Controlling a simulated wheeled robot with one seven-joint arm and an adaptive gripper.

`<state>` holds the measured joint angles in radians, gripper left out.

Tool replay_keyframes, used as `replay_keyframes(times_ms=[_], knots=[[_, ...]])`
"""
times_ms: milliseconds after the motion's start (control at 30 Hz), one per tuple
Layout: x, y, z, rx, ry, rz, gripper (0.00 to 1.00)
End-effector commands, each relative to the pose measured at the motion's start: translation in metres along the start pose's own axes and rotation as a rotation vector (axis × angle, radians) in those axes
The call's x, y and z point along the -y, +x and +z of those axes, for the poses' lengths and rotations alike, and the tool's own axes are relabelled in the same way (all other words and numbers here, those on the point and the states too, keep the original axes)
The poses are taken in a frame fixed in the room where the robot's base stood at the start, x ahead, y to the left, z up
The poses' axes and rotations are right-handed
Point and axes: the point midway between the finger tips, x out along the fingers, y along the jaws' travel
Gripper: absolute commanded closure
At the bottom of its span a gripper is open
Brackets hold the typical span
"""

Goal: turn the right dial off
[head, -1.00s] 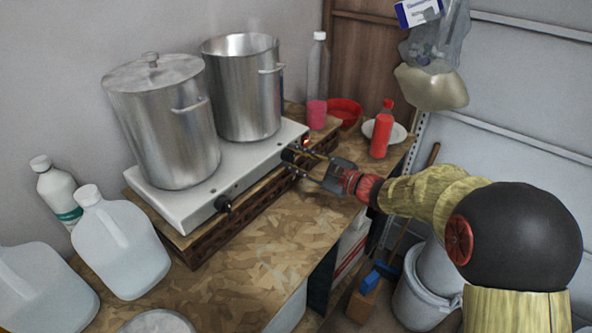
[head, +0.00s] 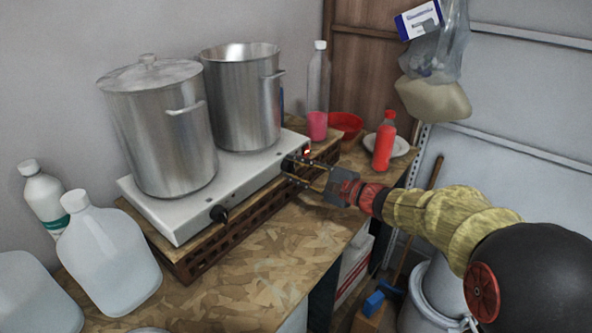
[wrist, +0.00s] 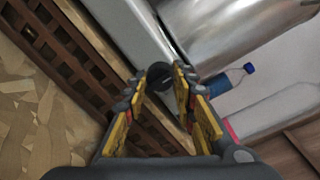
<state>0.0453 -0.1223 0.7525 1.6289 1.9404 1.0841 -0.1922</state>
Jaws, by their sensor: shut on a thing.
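The white two-burner hotplate (head: 172,217) stands on a slatted wooden rack. Its right dial (wrist: 160,76) is black and round and sits on the front face. My gripper (head: 291,171) reaches it from the right and is shut on it. In the wrist view the gripper fingertips (wrist: 159,80) are on either side of the dial, which hides its pointer. A small red light (head: 307,152) glows near the dial. The left dial (head: 218,214) is black and stands free.
A lidded pot (head: 160,130) and an open pot (head: 242,105) stand on the hotplate. A red bottle (head: 384,145), a red bowl (head: 345,125) and a clear bottle with pink liquid (head: 317,120) are behind my gripper. White jugs (head: 108,255) stand at left. The front worktop is clear.

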Motion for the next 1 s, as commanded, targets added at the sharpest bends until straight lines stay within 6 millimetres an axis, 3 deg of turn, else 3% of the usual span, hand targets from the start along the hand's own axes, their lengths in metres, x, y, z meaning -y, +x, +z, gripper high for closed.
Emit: replay_keyframes(times_ms=[33,67,367,767,1000], knots=[[-0.001,0.000,0.000,0.000,0.000,0.001,0.98],[-0.001,0.000,0.000,0.000,0.000,0.001,0.72],[0.000,0.000,0.000,0.000,0.001,0.000,0.55],[0.001,-0.006,-0.001,-0.001,0.001,-0.001,0.54],[0.001,-0.047,-0.001,-0.003,0.000,-0.003,0.54]])
